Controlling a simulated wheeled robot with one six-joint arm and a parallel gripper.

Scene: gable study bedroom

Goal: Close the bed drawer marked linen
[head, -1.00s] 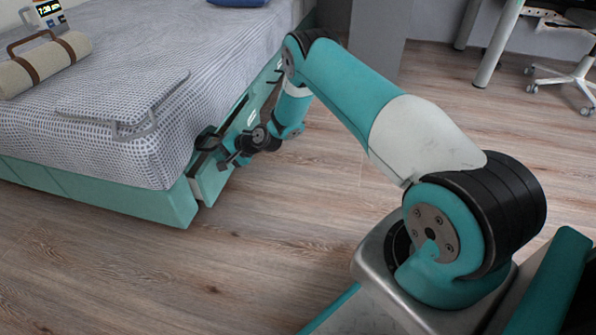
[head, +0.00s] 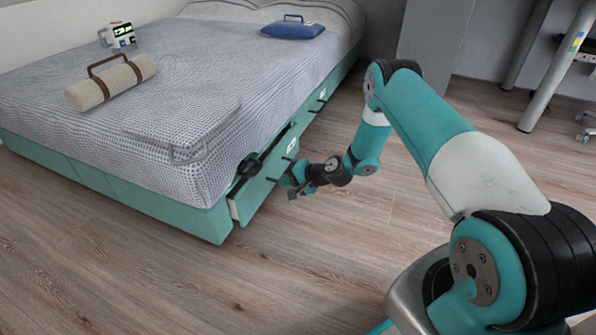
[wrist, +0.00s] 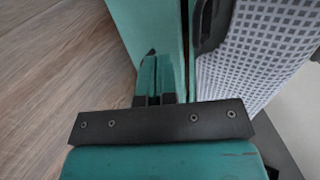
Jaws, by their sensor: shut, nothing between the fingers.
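The bed (head: 150,205) has teal drawers along its right side. The near drawer (head: 262,190) stands slightly out from the bed frame, with a dark gap along its top. It carries a small white label (head: 292,146), too small to read. A farther drawer front has another label (head: 322,94), also unreadable. My gripper (head: 293,194) is shut and empty, low beside the near drawer's front; I cannot tell whether it touches. In the wrist view, my gripper's fingers (wrist: 152,76) are together, close to a teal panel (wrist: 150,25).
A black fitting (head: 248,165) sits by the drawer's top near corner. The wooden floor (head: 330,265) is clear.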

